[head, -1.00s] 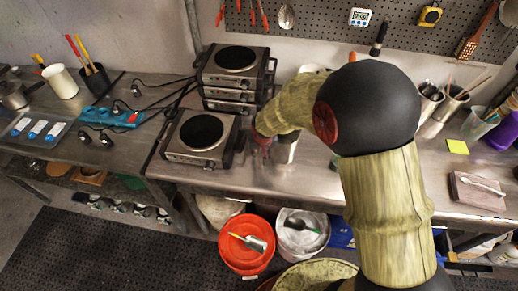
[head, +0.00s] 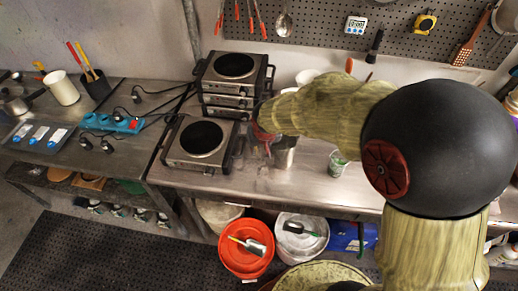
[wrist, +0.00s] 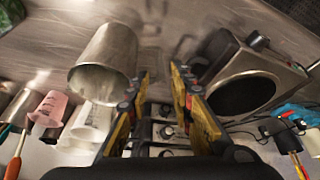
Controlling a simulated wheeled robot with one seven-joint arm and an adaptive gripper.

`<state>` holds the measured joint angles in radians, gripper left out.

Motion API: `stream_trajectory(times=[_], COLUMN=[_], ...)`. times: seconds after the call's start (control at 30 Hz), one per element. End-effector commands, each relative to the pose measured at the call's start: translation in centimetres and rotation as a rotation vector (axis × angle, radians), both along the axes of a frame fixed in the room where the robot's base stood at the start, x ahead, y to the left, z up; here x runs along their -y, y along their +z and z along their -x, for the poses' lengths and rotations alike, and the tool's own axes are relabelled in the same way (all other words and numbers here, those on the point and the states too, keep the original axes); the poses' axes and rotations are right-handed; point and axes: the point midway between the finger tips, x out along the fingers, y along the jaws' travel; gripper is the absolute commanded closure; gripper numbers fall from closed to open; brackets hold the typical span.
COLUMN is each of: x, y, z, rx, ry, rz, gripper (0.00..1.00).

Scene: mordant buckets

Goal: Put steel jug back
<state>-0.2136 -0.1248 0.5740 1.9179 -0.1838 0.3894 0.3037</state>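The steel jug (head: 284,154) stands upright on the metal bench, right of the front hot plate. In the wrist view the jug (wrist: 104,62) is at the upper left, its open mouth toward the camera. My gripper (head: 262,134) is low over the bench, just left of the jug in the head view. In the wrist view my gripper (wrist: 160,78) has its two fingers apart with nothing held between them. The jug lies outside the fingers, beside the left one; I cannot tell whether they touch.
A single hot plate (head: 198,143) stands left of my gripper, with stacked hot plates (head: 233,70) behind it. A small green and white cup (head: 338,164) stands right of the jug. A red bucket (head: 244,262) and a white bucket (head: 302,220) sit below the bench front.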

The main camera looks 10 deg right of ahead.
Motion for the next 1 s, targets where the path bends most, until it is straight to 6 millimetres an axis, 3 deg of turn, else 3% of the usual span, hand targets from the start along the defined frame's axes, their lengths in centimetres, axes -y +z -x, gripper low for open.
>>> stream_trajectory(times=[0.33,0.47,0.57,0.7,0.9,1.0], x=[0.2,1.8,3.9,6.8,8.9,9.2], y=[1.8,5.5,9.9,15.4,19.1,19.5], z=[0.9,2.5,5.7,12.1,20.8,23.5], rx=[0.001,0.021,0.039,0.063,0.087,0.092], ry=[-0.003,-0.016,-0.035,-0.056,-0.066,-0.066], rz=[0.0,0.001,0.0,-0.003,-0.01,-0.014], gripper=[0.77,0.77,0.77,0.77,0.77,0.77])
